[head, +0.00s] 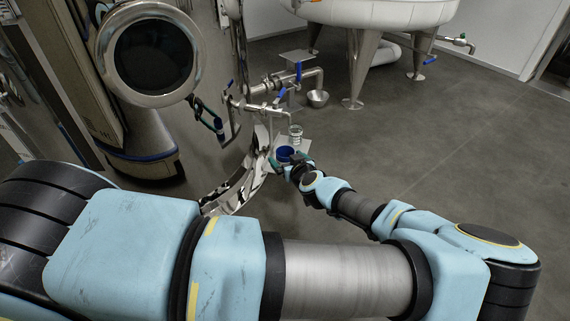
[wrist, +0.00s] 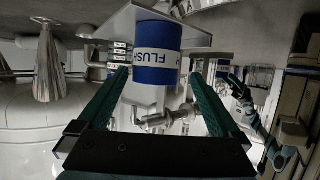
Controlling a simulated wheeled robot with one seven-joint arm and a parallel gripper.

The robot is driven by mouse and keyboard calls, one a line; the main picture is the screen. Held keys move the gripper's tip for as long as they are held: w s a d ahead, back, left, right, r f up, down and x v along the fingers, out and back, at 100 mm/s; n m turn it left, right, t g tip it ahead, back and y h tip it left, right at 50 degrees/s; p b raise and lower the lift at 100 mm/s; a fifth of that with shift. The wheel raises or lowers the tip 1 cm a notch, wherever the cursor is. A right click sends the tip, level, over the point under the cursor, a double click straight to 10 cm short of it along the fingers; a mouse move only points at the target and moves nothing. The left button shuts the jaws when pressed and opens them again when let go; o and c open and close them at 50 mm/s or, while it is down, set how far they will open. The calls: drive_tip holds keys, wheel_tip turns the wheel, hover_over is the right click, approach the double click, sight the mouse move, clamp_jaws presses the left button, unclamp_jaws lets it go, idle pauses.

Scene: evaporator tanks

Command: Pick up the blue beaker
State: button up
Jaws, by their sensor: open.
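The blue beaker (head: 285,153) sits on a small pale stand (head: 303,147) near the middle of the head view. In the wrist view the blue beaker (wrist: 157,48) is large, with a white label band reading "FLUSH". My gripper (wrist: 159,76) is open, with one green finger on each side of the beaker in that view. I cannot tell whether the fingers touch it. In the head view my gripper (head: 281,162) is at the near side of the beaker and hides part of it.
A clear banded container (head: 295,132) stands just behind the beaker. Steel pipes with blue-handled valves (head: 262,89) and a steel bowl (head: 318,98) are beyond. A curved shiny metal piece (head: 243,178) stands left of the beaker. The floor at right is clear.

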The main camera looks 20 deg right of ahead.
sight(283, 152)
drive_tip(key=b+x, duration=0.1)
drive_tip(key=x, duration=0.1)
drive_tip(key=b+x, duration=0.1)
drive_tip(key=x, duration=0.3)
drive_tip(key=shift+s+d+f+b, duration=0.15)
drive_tip(key=shift+d+f+b, duration=0.15)
drive_tip(key=shift+b, duration=0.1)
drive_tip(key=shift+w, duration=0.4)
drive_tip(key=c, duration=1.4)
drive_tip(key=shift+r, duration=0.15)
